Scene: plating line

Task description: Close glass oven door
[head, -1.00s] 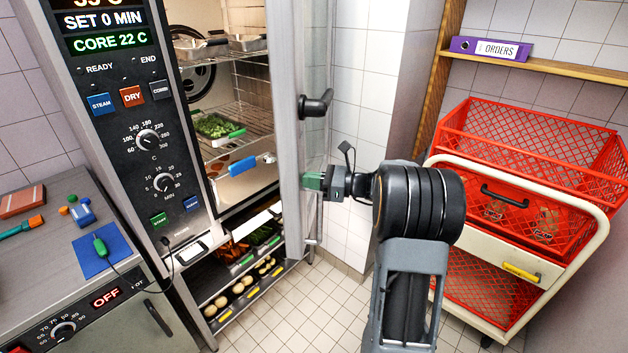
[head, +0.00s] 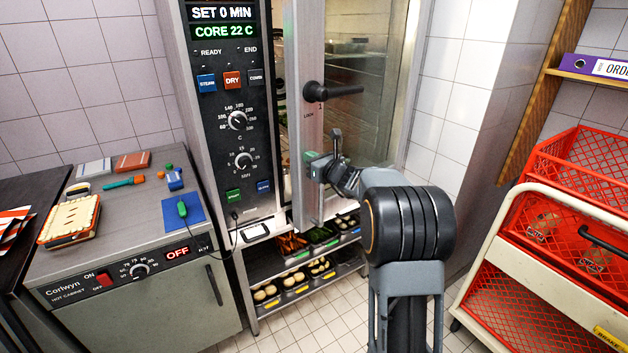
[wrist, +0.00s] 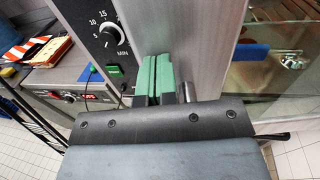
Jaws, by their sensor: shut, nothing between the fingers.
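The glass oven door (head: 375,105) is partly open, with a gap on its left side beside the control panel (head: 236,120). Its black handle (head: 332,91) sticks out from the metal door frame, above my gripper. My gripper (head: 312,157) is shut and empty, with its green fingertips at the door frame's outer face below the handle. In the wrist view the green fingers (wrist: 153,80) are together in front of the metal frame (wrist: 205,45), with the glass to the right. Whether the tips touch the frame I cannot tell.
A hot cabinet (head: 135,270) stands at the left with small items on top. A rack under the oven holds several food trays (head: 300,280). A red-crate trolley (head: 545,270) stands at the right. Tiled floor (head: 320,320) is free between them.

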